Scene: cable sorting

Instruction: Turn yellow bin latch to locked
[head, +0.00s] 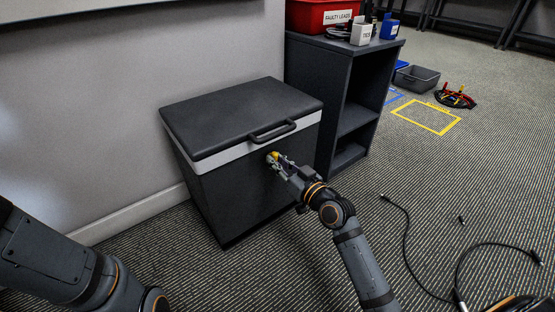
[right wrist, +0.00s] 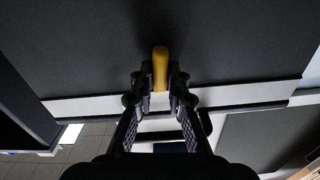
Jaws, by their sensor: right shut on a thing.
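A dark grey bin (head: 215,179) with a light band under its lid (head: 240,112) stands against the wall. The lid is down and has a black handle (head: 272,131). The yellow latch (head: 273,156) is on the bin's front, just below the light band. My right gripper (head: 277,161) is at the latch and shut on it. In the right wrist view, the yellow latch (right wrist: 160,68) lies between the two fingertips and sticks out past them. The fingers hide part of the latch. My left arm shows at the lower left, but its gripper is out of view.
A dark shelf unit (head: 330,110) stands right of the bin, with a red bin labelled "FAULTY LEADS" (head: 318,16) on top. A black cable (head: 405,225) lies on the carpet at the right. A grey tray (head: 416,78) and a yellow floor outline (head: 426,129) are farther back.

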